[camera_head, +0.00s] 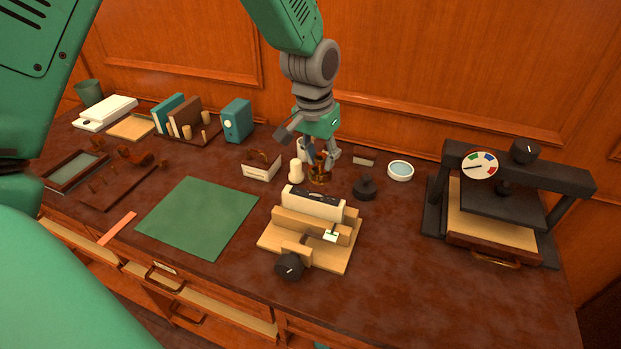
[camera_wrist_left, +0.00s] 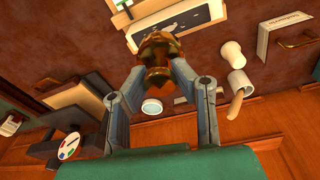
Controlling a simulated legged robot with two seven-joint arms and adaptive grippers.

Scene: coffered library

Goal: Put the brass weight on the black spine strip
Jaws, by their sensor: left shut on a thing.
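The brass weight (camera_head: 319,175) is a small, dark golden turned piece. My left gripper (camera_head: 321,160) is shut on it, just behind the wooden clamp. The weight also shows in the left wrist view (camera_wrist_left: 157,52), between both fingertips (camera_wrist_left: 160,68). I cannot tell whether its base touches the table. The strip also shows in the left wrist view (camera_wrist_left: 203,12), partly hidden by the weight. My right gripper is not in view.
A cream bottle-like piece (camera_head: 296,169) stands left of the gripper. A black knobbed piece (camera_head: 365,187) and a round white-rimmed dish (camera_head: 400,170) stand right. A black press (camera_head: 502,200) is far right. A green mat (camera_head: 199,216) lies left; the table's right front is clear.

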